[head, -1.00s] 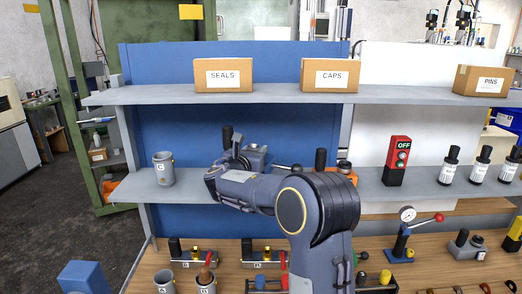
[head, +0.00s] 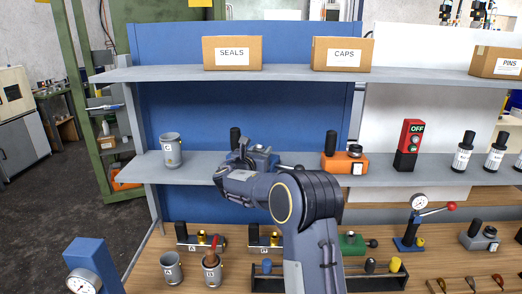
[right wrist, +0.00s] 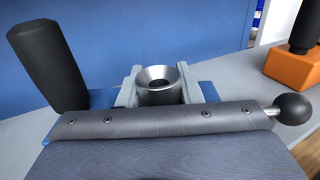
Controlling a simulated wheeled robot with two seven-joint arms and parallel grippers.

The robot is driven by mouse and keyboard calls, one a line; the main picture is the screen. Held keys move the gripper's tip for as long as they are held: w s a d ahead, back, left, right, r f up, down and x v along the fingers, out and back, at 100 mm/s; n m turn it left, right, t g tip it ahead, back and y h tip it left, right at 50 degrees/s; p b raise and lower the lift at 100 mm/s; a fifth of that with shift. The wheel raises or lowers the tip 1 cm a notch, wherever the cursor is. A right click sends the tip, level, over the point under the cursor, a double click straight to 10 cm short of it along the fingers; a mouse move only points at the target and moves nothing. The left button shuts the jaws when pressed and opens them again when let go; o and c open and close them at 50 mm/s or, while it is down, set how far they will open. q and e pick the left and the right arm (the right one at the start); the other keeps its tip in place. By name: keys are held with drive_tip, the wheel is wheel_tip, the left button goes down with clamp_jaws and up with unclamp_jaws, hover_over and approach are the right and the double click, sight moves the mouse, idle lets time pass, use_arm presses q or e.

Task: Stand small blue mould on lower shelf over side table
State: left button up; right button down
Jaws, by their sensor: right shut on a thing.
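The small blue mould (head: 264,157), with a black upright handle, is at the lower shelf (head: 205,174), between the grey cup and the orange mould. My right gripper (head: 248,161) is shut on it; its arm hides part of the mould. In the right wrist view the mould's blue body (right wrist: 208,92) shows beside its steel funnel (right wrist: 158,78), with the gripper's light grey fingers on either side. The black handle (right wrist: 46,65) looks upright, slightly tilted in this view. I cannot tell whether the mould's base touches the shelf. My left gripper is not in view.
A grey cup (head: 170,151) stands left on the lower shelf. An orange mould (head: 345,162) and a red OFF box (head: 409,145) stand to the right. The upper shelf (head: 180,73) overhangs with cartons. The side table (head: 150,272) below holds cups, moulds and a tool tray.

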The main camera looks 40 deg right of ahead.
drive_tip(key=shift+r, duration=0.2)
drive_tip(key=shift+f, duration=0.15)
drive_tip(key=c, duration=1)
unclamp_jaws()
drive_tip(key=shift+f, duration=0.15)
